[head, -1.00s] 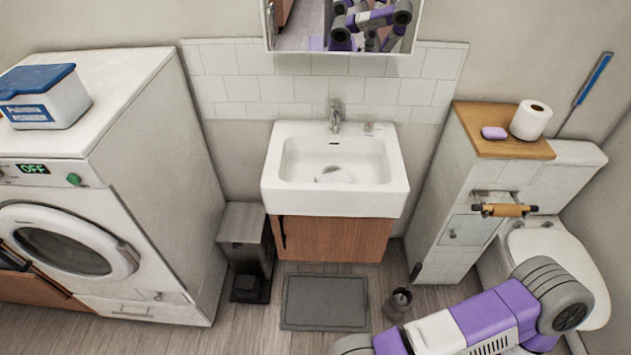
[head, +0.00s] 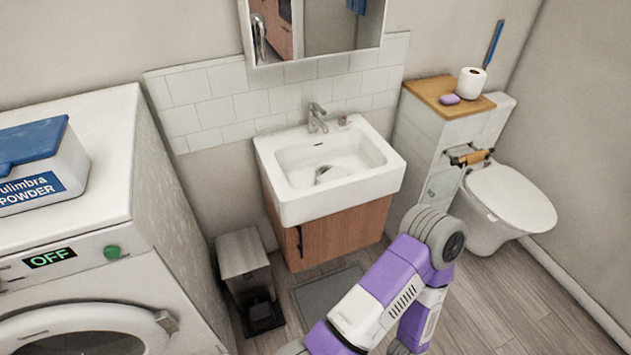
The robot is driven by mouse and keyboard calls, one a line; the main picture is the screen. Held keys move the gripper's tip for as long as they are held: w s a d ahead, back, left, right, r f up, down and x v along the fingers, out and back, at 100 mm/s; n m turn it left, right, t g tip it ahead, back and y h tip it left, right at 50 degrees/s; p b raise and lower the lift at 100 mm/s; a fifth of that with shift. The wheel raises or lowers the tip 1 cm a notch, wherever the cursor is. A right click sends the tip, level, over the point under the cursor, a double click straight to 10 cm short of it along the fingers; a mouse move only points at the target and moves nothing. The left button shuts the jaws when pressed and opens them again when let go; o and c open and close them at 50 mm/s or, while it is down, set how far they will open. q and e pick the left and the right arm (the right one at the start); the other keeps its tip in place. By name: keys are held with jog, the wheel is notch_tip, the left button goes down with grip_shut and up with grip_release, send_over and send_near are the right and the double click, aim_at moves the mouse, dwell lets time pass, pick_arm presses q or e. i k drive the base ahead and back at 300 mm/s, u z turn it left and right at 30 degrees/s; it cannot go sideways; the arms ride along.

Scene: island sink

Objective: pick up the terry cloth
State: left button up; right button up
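A small whitish, crumpled-looking thing with a dark side (head: 330,174) lies in the basin of the white sink (head: 375,186). It is too small to tell whether it is the terry cloth. No other thing that is clearly a terry cloth shows on the surfaces in view. My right arm's purple and white links reach in from the bottom, in front of the floor mat, but its gripper is not visible. My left arm and gripper are out of view.
A washing machine (head: 190,215) with a blue-lidded powder box (head: 42,165) stands at left. A pedal bin (head: 246,262) is beside the sink cabinet (head: 340,232). A toilet (head: 510,205) stands at right. A mirror (head: 335,30) reflects something blue. Floor at lower right is clear.

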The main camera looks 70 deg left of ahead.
aim_at(337, 172)
jog(key=u, duration=1.75)
